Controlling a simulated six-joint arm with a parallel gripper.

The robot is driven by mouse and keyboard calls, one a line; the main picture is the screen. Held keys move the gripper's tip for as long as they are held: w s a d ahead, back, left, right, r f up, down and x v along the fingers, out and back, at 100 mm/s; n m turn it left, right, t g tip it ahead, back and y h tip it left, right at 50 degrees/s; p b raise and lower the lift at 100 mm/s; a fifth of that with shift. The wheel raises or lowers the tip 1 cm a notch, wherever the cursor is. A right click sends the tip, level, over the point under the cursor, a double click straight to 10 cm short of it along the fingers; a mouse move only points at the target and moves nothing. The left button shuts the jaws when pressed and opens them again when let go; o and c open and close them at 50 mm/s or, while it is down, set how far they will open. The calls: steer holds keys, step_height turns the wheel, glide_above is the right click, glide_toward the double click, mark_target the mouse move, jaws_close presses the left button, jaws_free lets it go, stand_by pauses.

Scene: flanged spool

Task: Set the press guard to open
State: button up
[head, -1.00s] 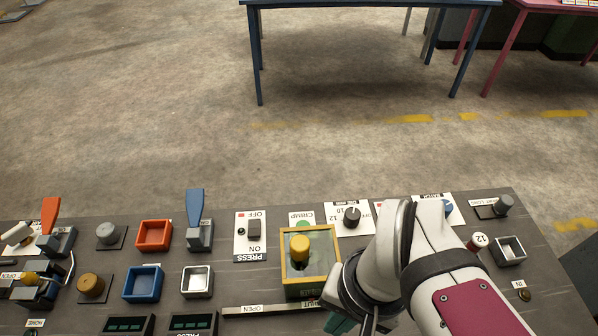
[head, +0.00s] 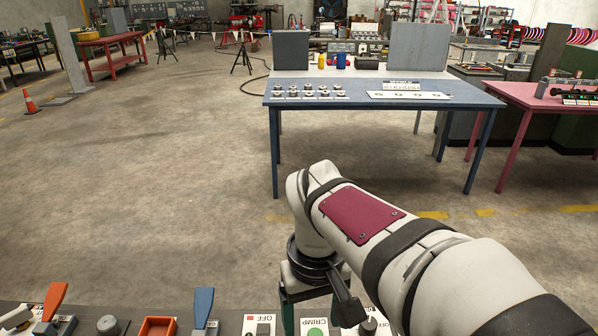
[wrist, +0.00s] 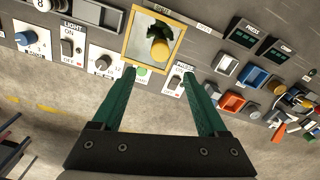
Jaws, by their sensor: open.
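A yellow-framed guard (wrist: 133,52) shows at the top of the wrist view, with a yellow cylinder inside its frame. A grey rail (wrist: 190,20) with a small label runs beside the frame and off to the right; its lettering is too small to read. The guard stands at the rail's left part in this view. In the head view the guard lies below the picture's edge. My gripper (wrist: 158,75) is open and empty, its two green fingers reaching toward the guard's near edge, apart from it as far as I can tell. The head view shows it only partly, behind the wrist.
A press switch (wrist: 177,81), a green crimp button (wrist: 143,71), a dark knob (wrist: 102,63) and a light switch (wrist: 68,46) sit around the fingertips. Coloured trays (wrist: 232,102) and levers lie farther right. A blue table (head: 350,88) stands beyond open floor.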

step_height(320, 180, down, 12)
steer(key=shift+f, duration=0.1)
jaws_close()
stand_by(0.5)
stand_by(1.0)
